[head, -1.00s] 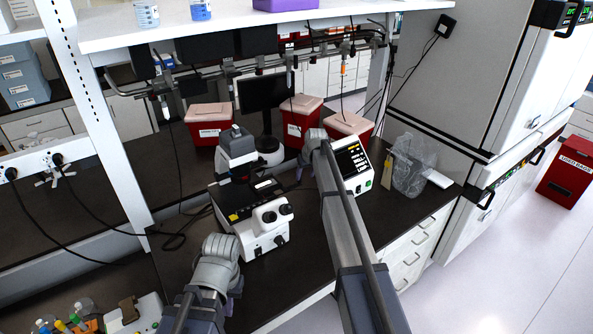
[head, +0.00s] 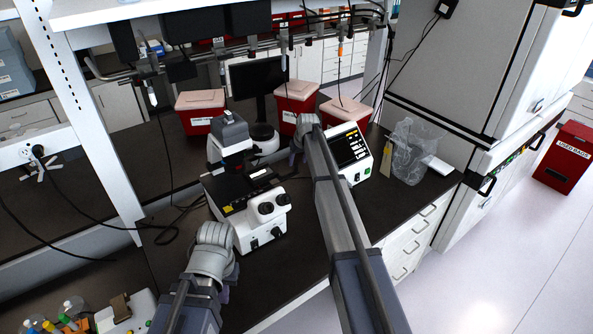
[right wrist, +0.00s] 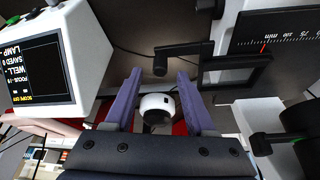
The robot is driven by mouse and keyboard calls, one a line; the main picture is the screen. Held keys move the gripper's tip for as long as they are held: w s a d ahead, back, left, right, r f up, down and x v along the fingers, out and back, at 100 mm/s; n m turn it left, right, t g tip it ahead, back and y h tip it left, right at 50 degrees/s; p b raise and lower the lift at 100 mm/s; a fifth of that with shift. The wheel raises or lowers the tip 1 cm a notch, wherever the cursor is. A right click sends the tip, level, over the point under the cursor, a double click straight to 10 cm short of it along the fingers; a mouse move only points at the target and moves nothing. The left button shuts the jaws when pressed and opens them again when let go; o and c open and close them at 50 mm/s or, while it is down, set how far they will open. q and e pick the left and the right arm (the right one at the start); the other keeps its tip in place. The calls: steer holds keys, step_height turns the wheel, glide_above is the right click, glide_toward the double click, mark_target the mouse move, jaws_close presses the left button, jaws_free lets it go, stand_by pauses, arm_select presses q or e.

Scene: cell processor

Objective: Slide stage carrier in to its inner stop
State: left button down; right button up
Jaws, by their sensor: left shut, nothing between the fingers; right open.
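The white and black microscope (head: 262,214) stands on the dark bench in the head view, with its dark stage in the middle. In the right wrist view a black open frame (right wrist: 240,92), which looks like the stage carrier, has a bar ending in a black knob (right wrist: 160,64). A dark scale (right wrist: 285,32) with a red mark lies beside it. My right gripper (right wrist: 159,76) is open; its purple fingers stand to either side of the knob in the picture, and contact cannot be told. It is right of the microscope in the head view (head: 297,158). My left gripper (head: 229,292) is shut, low in front of the microscope, mostly hidden by its arm.
A control box with a lit screen (head: 350,155) stands right of my right gripper. Red bins (head: 297,118) and a monitor (head: 257,82) are behind. A clear bag (head: 411,152) lies at the bench's right end. Cables lie left of the microscope.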

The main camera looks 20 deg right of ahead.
mark_target(297, 164)
steer(key=b+x, duration=0.3)
steer(key=x, duration=0.1)
steer(key=shift+f, duration=0.2)
steer(key=shift+r, duration=0.1)
steer(key=shift+c, duration=0.2)
jaws_close()
stand_by(0.9)
